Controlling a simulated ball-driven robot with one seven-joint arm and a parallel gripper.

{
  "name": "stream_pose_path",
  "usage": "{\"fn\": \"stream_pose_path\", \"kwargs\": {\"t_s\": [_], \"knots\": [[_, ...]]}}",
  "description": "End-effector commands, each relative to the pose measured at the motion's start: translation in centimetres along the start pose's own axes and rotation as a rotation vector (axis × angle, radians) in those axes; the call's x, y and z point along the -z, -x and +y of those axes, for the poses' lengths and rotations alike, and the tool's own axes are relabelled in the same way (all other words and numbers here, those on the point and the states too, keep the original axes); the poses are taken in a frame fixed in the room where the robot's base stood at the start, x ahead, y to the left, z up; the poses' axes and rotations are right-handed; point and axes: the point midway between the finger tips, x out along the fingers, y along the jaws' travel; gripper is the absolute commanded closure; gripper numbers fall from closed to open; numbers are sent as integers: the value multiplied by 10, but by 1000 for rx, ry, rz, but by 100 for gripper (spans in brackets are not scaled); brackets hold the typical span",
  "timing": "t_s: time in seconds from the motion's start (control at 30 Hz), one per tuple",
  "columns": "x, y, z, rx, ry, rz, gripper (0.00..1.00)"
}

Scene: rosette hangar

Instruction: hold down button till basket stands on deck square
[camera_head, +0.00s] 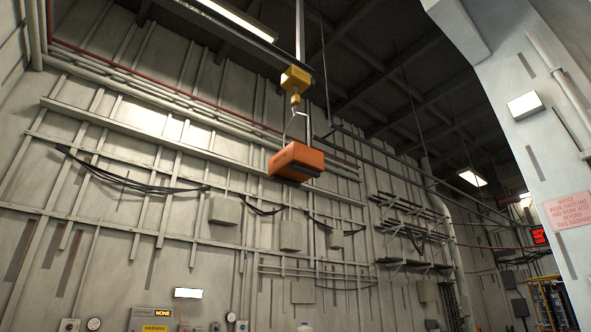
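The orange basket (295,162) hangs high in the air, slightly right of the picture's middle. It is tilted in view and seen from below. A pale bail joins it to a yellow hook block (296,79) under an overhead rail. The deck and its square are out of view below the picture. I cannot make out which fitting on the wall, if any, is the button. My gripper is not in view.
A grey wall with ribs, pipes and black cables (128,182) fills the left and middle. Low on it are a lit lamp (188,293) and a panel (151,318) with a yellow label. A pale pillar with a pink notice (570,211) stands at right.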

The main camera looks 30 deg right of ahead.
Motion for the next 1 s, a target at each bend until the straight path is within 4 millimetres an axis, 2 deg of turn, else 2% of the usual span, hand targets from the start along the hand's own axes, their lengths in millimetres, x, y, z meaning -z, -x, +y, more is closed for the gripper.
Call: {"fn": "stream_pose_path", "kwargs": {"t_s": [0.07, 0.6, 1.0], "knots": [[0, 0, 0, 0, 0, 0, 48], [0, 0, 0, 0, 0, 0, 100], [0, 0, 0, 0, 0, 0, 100]]}}
